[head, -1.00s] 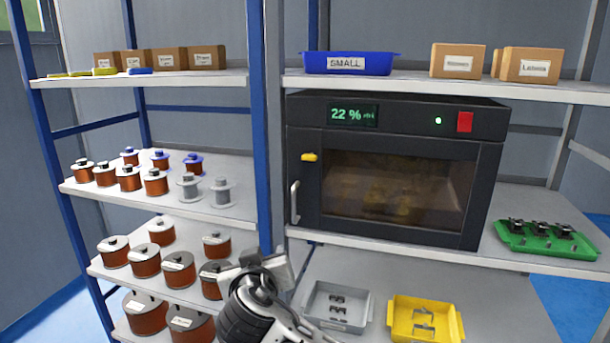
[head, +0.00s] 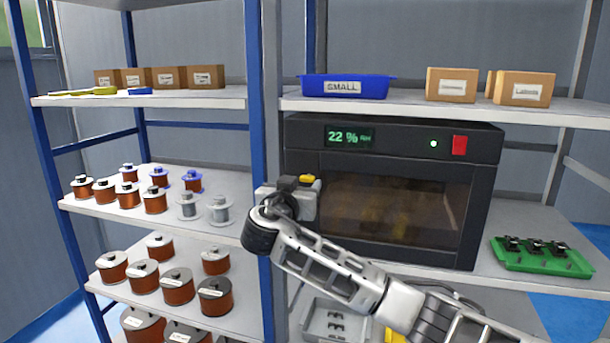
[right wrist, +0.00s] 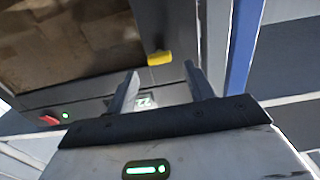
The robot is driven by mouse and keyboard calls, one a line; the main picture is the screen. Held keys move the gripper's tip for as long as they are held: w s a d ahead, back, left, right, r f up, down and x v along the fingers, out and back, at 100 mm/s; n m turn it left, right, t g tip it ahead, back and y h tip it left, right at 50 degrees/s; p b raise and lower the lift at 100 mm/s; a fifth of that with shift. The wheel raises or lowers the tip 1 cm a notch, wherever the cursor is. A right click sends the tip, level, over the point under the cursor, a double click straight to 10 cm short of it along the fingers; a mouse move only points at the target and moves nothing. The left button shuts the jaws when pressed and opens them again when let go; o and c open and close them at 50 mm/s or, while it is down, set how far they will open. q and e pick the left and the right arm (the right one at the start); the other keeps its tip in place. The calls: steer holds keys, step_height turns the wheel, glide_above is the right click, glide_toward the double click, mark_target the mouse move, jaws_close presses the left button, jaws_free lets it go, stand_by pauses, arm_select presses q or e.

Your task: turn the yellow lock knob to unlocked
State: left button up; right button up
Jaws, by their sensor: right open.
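The yellow lock knob (head: 307,178) is on the upper left of the dark cabinet's front (head: 400,140), left of its glass door window. It shows as a short, roughly horizontal bar, partly covered by my right gripper (head: 306,188). In the right wrist view the lock knob (right wrist: 158,58) lies beyond the fingertips, between their lines. My right gripper (right wrist: 160,76) is open with nothing between its fingers, and I see a gap to the knob. My left gripper is not in view.
The cabinet display (head: 349,136) reads 22 %. A red switch (head: 459,145) and a green light sit at its upper right. A blue shelf post (head: 266,120) stands close left of my gripper. Spools fill the left shelves; a green tray (head: 540,256) lies right of the cabinet.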

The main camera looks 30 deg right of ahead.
mark_target(306, 179)
steer(key=shift+p+x, duration=0.3)
steer(key=shift+x, duration=1.7)
steer(key=c, duration=1)
